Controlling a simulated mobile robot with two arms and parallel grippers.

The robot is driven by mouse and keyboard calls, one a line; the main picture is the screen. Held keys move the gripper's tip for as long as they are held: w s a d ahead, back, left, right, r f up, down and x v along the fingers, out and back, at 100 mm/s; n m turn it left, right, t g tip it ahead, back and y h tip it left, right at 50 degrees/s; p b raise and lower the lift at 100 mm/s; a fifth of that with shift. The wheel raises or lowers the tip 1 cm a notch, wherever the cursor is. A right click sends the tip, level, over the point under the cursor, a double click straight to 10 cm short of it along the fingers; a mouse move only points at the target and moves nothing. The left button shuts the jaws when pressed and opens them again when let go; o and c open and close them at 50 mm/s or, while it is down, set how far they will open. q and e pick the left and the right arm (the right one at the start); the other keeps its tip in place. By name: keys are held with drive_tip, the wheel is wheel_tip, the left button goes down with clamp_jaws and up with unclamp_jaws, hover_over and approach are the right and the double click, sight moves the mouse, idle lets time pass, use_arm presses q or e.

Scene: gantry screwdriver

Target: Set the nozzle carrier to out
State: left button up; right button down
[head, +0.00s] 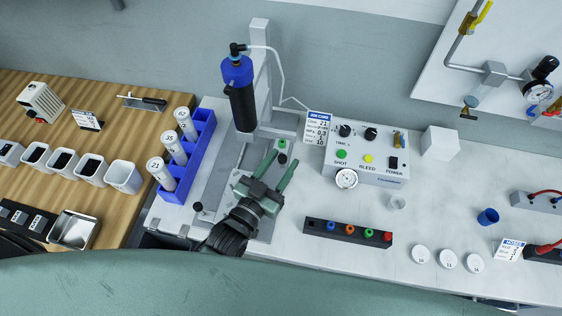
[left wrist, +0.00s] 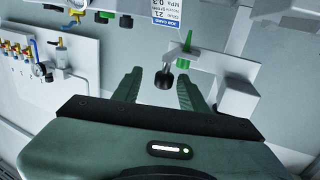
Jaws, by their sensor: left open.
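The dispensing gantry holds an upright black syringe barrel with a blue top (head: 240,95). Below it, a small piece with a green tip (head: 283,144) sits on a grey plate. The left wrist view shows this green nozzle (left wrist: 187,42) on a light block, which looks like the nozzle carrier (left wrist: 205,62). A round black knob (left wrist: 164,81) on a short stem stands out from it. My left gripper (head: 282,157) is open at the front of the gantry. In the left wrist view its fingers (left wrist: 160,78) lie either side of the knob; contact is not clear. My right gripper is not in view.
The control box (head: 368,155) with gauge and knobs stands to the right. A blue rack (head: 204,135) with white tubes stands to the left. A black strip with coloured tips (head: 348,231) lies at front right. Another black knob (head: 197,207) is left of my arm.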

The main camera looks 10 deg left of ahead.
use_arm(q)
drive_tip(key=shift+s+a+f, duration=0.15)
drive_tip(key=shift+s, duration=0.25)
drive_tip(key=b+v, duration=0.1)
drive_tip(key=v, duration=0.6)
